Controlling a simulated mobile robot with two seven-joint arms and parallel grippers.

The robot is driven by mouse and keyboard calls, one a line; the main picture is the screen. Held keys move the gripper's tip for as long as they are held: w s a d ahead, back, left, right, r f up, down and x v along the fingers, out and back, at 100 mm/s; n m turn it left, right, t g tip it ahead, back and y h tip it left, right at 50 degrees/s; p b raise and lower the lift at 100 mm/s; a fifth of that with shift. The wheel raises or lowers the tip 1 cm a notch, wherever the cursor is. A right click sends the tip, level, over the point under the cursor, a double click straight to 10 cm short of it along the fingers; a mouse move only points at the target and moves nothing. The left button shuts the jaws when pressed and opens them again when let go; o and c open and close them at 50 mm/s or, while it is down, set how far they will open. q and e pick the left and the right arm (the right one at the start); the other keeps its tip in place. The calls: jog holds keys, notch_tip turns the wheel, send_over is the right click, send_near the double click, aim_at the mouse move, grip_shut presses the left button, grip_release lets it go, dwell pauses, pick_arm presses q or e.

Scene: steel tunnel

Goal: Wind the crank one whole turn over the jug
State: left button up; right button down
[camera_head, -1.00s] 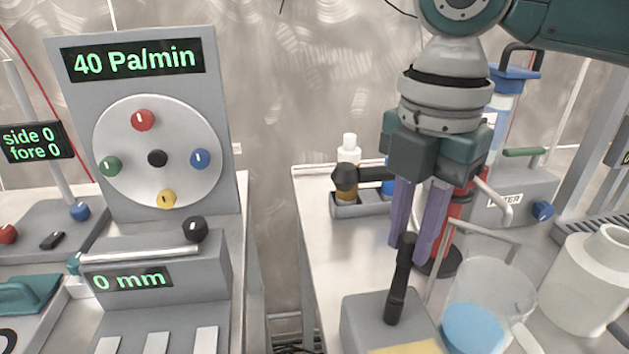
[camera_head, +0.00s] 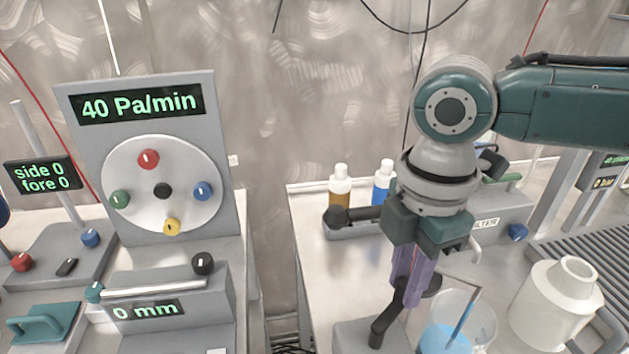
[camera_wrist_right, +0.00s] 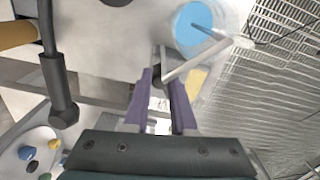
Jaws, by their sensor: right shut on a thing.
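The crank (camera_head: 383,330) has a black arm rising, tilted, from a grey box at the front of the right bench. My right gripper (camera_head: 408,298) comes down from above, its purple fingers shut on the crank's upper end, which they mostly hide. The right wrist view shows the fingertips (camera_wrist_right: 163,78) close together at a dark part. The clear jug (camera_head: 485,325) with blue liquid stands just right of the crank. A thin rod slants into it. In the right wrist view the liquid (camera_wrist_right: 190,22) lies beyond the fingertips. My left gripper is out of view.
An off-white pot (camera_head: 555,305) stands right of the jug. Brown (camera_head: 341,190) and blue (camera_head: 383,182) bottles stand behind my gripper. A panel (camera_head: 225,130) reading "40 Pa/min" stands on the left bench, across a gap.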

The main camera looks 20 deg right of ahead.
jog(key=shift+s+m+p, duration=0.25)
jog(key=shift+m+p, duration=0.45)
jog(key=shift+p, duration=0.1)
jog(key=c, duration=0.7)
grip_release()
jog(key=shift+d, duration=0.1)
jog(key=shift+r, duration=0.1)
notch_tip(320, 180, up, 9)
jog(key=shift+r+p, duration=0.1)
jog(key=shift+p, duration=0.45)
jog(key=shift+r, duration=0.3)
jog(key=shift+s, duration=0.1)
